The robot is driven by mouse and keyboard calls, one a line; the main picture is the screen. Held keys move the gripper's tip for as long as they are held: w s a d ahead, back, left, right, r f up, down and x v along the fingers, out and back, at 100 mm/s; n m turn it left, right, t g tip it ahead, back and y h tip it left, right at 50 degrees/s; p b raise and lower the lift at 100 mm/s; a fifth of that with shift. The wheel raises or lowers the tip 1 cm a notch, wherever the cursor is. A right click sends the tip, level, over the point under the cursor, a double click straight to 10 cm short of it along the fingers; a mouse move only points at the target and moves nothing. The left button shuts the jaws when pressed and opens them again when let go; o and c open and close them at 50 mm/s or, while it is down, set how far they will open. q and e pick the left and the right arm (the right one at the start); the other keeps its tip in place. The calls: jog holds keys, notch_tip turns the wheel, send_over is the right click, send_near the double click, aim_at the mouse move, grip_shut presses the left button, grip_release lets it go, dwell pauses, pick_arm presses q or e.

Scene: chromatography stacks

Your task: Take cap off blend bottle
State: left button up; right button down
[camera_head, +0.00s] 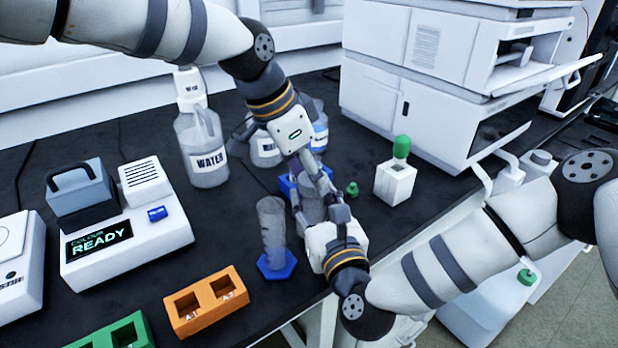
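A clear vessel (312,207) stands between my two grippers, largely hidden by them; I cannot tell whether it is the blend bottle or whether it has a cap. My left gripper (318,188) points down from above at this vessel, its fingertips overlapping the other gripper. My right gripper (318,212) reaches in from the front right, close beside the vessel. Whether either is shut on it is hidden. A small green cap-like piece (352,189) shows just right of the grippers, low over the black bench.
A clear cylinder on a blue hexagonal base (276,265) stands close in front of the grippers. A white block with a green top (395,183) is to their right. A water bottle (203,150), colour reader (125,240) and orange rack (205,302) stand left.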

jog(key=shift+s+f, duration=0.15)
jog(key=shift+f, duration=0.35)
pick_arm(q)
jog(key=r, duration=0.3)
jog(key=shift+d+r, duration=0.2)
jog(key=shift+r, duration=0.2)
jog(key=shift+f, duration=0.1)
pick_arm(e)
jog(key=c, duration=0.9)
grip_release()
jog(key=shift+r, duration=0.2)
jog(key=shift+r, duration=0.1)
jog(key=v, duration=1.2)
